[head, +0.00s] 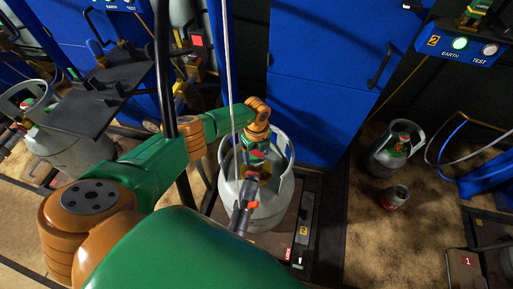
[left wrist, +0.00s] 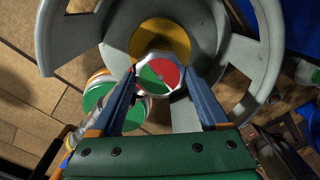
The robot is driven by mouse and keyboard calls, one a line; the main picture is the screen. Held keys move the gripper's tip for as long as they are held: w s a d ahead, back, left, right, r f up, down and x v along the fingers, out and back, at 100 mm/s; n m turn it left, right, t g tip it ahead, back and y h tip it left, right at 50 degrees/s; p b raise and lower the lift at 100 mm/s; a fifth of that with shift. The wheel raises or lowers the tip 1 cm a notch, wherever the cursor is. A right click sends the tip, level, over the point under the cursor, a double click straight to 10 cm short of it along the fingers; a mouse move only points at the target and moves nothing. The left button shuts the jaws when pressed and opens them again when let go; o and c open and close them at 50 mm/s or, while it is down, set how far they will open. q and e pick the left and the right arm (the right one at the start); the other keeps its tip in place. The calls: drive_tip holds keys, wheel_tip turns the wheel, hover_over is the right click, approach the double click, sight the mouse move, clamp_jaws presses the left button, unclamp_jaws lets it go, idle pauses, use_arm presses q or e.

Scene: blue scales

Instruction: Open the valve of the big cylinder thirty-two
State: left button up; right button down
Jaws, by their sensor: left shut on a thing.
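A big grey gas cylinder (head: 268,217) with a pale handle collar stands on a scale platform in the middle of the head view. No number thirty-two can be read on it. Its round red and green valve knob (left wrist: 158,77) sits inside the grey collar (left wrist: 262,62) in the left wrist view. My left gripper (head: 257,150) reaches into the collar from above. In the left wrist view its two fingers (left wrist: 162,92) are shut on the knob, one on each side. A black hose connector (head: 244,200) with red parts is at the valve.
A smaller grey cylinder (head: 392,157) and a small canister (head: 394,197) stand on the floor at right. Another big cylinder (head: 72,140) stands at left. A blue cabinet (head: 318,75) is behind. A thin pale hose (head: 228,60) hangs in front of the middle cylinder.

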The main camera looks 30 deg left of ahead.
sight(256, 157)
idle(0.4)
use_arm(q)
drive_tip(key=o, duration=1.2)
drive_tip(key=shift+o, duration=0.2)
wheel_tip(256, 157, up, 7)
drive_tip(key=p, duration=0.3)
drive_tip(key=shift+r, duration=0.1)
drive_tip(key=shift+s, duration=0.1)
